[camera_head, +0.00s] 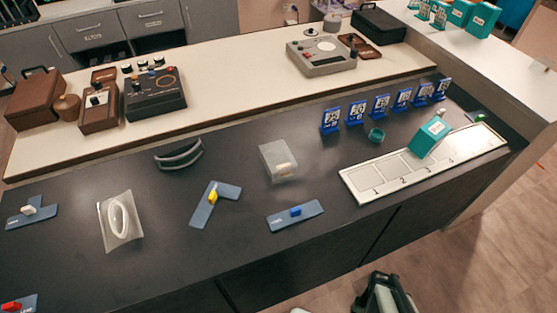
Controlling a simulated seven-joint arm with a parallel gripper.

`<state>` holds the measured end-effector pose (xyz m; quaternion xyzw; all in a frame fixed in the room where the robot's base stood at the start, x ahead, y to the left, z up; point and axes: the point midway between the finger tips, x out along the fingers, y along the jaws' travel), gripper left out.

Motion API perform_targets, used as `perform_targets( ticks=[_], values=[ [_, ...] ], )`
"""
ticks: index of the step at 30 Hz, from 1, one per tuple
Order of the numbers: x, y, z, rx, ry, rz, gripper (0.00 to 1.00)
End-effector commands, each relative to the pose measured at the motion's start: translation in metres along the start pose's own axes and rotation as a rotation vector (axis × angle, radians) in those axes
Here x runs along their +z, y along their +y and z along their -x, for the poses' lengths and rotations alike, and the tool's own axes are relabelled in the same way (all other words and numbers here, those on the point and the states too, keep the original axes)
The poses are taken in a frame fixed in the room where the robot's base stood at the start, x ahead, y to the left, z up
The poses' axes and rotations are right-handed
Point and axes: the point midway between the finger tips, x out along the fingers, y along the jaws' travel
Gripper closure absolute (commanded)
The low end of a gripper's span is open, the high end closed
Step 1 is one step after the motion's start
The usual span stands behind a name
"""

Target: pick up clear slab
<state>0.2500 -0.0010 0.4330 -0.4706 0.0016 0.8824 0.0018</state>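Two see-through things lie on the dark counter, and I cannot tell for sure which is the clear slab. One is a clear, block-like piece (279,160) near the middle, with a small tan thing showing in or on it. The other is a flat, translucent piece (121,231) at the left, with a white oval ring on it. My gripper (384,292) appears at the bottom edge, low in front of the counter and well apart from both. It is partly cut off, and its opening is not clear.
Blue-grey plates with a yellow (213,197) and a blue knob (296,211) lie between and near the clear pieces. A white numbered tray (368,180) holds a teal box (430,136) at the right. Blue tag stands (381,106) line up behind. A dark curved piece (179,155) lies behind left.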

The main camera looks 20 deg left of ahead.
Motion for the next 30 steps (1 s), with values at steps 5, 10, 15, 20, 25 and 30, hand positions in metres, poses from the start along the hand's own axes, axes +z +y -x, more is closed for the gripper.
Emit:
perform_targets(
  ticks=[5, 10, 15, 20, 25, 30],
  values=[
    [0.0, 0.0, 0.0, 0.0, 0.0, 0.0, 0.57],
    [0.0, 0.0, 0.0, 0.0, 0.0, 0.0, 0.57],
    [0.0, 0.0, 0.0, 0.0, 0.0, 0.0, 0.42],
    [0.0, 0.0, 0.0, 0.0, 0.0, 0.0, 0.27],
    [0.0, 0.0, 0.0, 0.0, 0.0, 0.0, 0.11],
    [0.0, 0.0, 0.0, 0.0, 0.0, 0.0, 0.0]
  ],
)
